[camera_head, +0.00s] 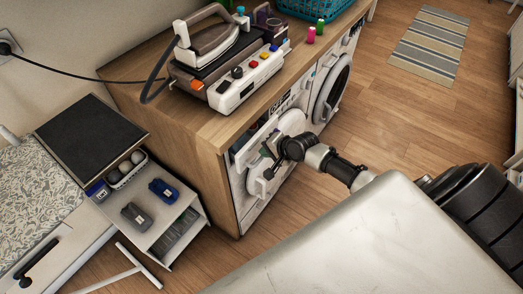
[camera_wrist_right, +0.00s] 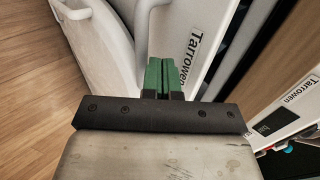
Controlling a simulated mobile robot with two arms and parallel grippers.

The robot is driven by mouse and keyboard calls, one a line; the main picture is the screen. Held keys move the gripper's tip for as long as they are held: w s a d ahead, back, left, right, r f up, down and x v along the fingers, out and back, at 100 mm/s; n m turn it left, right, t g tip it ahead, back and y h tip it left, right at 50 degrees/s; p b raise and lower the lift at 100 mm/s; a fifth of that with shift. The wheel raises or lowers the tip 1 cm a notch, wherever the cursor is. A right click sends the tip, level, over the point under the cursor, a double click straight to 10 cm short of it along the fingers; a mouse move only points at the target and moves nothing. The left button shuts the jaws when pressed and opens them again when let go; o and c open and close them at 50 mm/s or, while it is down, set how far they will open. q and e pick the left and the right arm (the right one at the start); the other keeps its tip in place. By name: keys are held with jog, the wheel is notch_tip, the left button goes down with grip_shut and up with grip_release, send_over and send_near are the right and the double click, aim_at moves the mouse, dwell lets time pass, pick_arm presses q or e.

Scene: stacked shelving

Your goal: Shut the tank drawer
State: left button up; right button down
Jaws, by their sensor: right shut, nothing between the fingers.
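The tank drawer is most likely the white front (camera_wrist_right: 205,35) marked "Tarrowen" in the right wrist view, with a dark gap along its right side, so it appears to stand out from the machine. In the head view, the left white machine (camera_head: 238,187) sits under the wooden counter, its upper left front partly hidden by my gripper. My left gripper is not in view.
A second machine with a round door (camera_head: 331,93) stands to the right. An iron on its station (camera_head: 225,60) and a turquoise basket (camera_head: 305,8) are on the counter (camera_head: 190,115). A white trolley (camera_head: 160,232) stands at left.

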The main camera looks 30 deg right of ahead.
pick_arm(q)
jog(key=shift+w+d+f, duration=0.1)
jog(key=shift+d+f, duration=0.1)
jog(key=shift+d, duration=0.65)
pick_arm(e)
jog(key=shift+x, duration=1.15)
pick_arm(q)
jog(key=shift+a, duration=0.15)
